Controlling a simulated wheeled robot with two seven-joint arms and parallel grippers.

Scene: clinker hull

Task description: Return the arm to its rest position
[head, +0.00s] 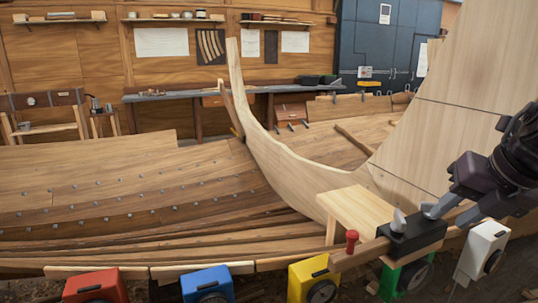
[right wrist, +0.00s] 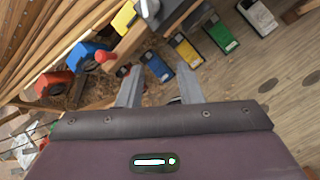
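My right arm comes in from the right in the head view. Its gripper (head: 446,216) hangs just above and to the right of a black block (head: 408,240) with a pale upright piece on it. The right wrist view shows the two grey fingers (right wrist: 158,92) well apart, with nothing held between them. The black block shows at the top of that view (right wrist: 178,14), beyond the fingertips. I cannot tell from the head view how close the near finger is to the block. My left arm and gripper are out of view.
A light wooden stand (head: 358,207) and a red knob (head: 351,240) are left of the block. Red (head: 95,287), blue (head: 207,284), yellow (head: 313,277), green (head: 407,275) and white (head: 483,249) clamps line the front. The planked hull (head: 110,190) fills the left; a tall plank panel (head: 455,110) rises behind my arm.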

